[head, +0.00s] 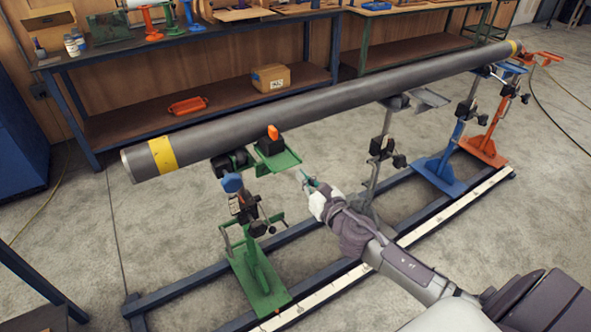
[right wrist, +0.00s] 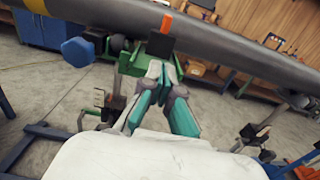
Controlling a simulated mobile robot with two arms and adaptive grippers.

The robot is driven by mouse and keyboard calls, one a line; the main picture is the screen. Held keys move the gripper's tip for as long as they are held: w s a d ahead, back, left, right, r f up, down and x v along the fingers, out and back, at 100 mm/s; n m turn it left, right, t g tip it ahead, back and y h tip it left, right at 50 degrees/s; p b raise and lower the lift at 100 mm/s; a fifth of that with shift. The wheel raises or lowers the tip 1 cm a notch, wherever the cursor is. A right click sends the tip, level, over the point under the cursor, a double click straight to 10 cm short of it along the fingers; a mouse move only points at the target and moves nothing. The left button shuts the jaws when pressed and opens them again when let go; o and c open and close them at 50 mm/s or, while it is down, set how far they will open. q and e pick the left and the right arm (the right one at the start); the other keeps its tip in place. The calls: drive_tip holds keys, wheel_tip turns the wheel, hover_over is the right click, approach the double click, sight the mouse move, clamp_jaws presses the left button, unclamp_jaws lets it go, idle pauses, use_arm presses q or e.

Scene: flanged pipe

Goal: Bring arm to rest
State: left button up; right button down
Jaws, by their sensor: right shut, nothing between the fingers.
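My right arm comes in from the lower right in the head view. Its gripper (head: 306,180) has teal fingers and is shut and empty, in front of the pipe near the green stand. In the right wrist view the fingertips (right wrist: 160,70) are together, in line with the green plate with a black block and orange tab. The long grey pipe (head: 330,100) with yellow bands lies across several stands; it also crosses the top of the right wrist view (right wrist: 230,45). My left gripper is not in view.
A green stand (head: 262,270) with a blue knob (head: 232,182) stands close left of the gripper. Blue (head: 440,170) and orange (head: 486,148) stands are farther right on the floor rails. A workbench (head: 200,45) stands behind. Open floor lies at the front left.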

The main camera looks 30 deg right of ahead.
drive_tip(key=s+d+f+m+g+h, duration=0.1)
drive_tip(key=s+f+m+g, duration=0.35)
drive_tip(key=f, duration=0.65)
drive_tip(key=s+d+f+m+g, duration=0.1)
drive_tip(key=s+f+m, duration=0.5)
drive_tip(key=f, duration=0.5)
drive_tip(key=s+d+f+m+g+h, duration=0.1)
drive_tip(key=s+f+m+g, duration=0.35)
drive_tip(key=f, duration=0.75)
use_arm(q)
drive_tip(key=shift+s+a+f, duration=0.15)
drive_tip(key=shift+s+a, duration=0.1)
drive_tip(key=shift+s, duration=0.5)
use_arm(e)
drive_tip(key=s+a+f+m+g, duration=0.2)
drive_tip(key=s+a+f+m, duration=0.2)
drive_tip(key=s, duration=0.7)
drive_tip(key=s+a+f+m+g+y, duration=0.1)
drive_tip(key=s+a+f+m+g, duration=0.1)
drive_tip(key=s+f+m, duration=0.6)
drive_tip(key=s+a+f+m+g, duration=0.3)
drive_tip(key=s+a+f+m, duration=0.2)
drive_tip(key=s, duration=1)
wheel_tip(320, 180, down, 3)
drive_tip(key=shift+a+f+m+y, duration=0.1)
drive_tip(key=shift+a+m+y, duration=0.25)
drive_tip(key=shift+m, duration=0.55)
